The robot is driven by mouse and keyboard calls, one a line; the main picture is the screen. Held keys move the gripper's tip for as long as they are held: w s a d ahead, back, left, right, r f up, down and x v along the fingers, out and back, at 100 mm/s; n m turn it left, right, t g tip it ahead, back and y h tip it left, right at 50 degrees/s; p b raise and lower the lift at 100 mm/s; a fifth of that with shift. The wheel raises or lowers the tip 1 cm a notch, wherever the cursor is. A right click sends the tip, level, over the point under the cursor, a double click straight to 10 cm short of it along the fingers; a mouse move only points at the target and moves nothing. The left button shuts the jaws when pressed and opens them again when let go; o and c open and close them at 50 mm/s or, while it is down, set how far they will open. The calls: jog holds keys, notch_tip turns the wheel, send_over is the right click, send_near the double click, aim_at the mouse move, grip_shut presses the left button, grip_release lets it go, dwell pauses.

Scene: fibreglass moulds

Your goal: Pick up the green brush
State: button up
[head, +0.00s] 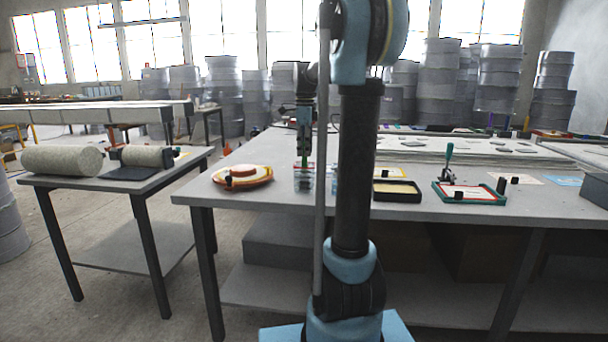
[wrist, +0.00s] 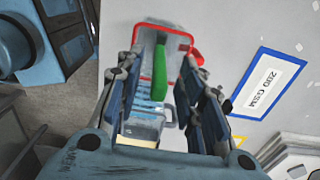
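The green brush (wrist: 160,72) shows in the wrist view as a green handle between the fingers of my gripper (wrist: 158,100). The gripper is open, with a gap on each side of the handle. In the head view my gripper (head: 304,125) points down over the table, and the green handle (head: 304,157) shows just below it. The brush stands at a clear, red-rimmed holder (wrist: 178,37); its lower end is hard to make out. In the head view, my arm stands just right of this spot.
To the right are a black tray (head: 397,190) and a green-edged tray (head: 470,193) by another green-handled tool (head: 449,153). A "200 GSM" label (wrist: 268,83) lies right of the gripper.

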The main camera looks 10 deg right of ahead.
aim_at(304, 166)
jog(key=shift+f, duration=1.9)
grip_shut()
jog(key=shift+r, duration=0.1)
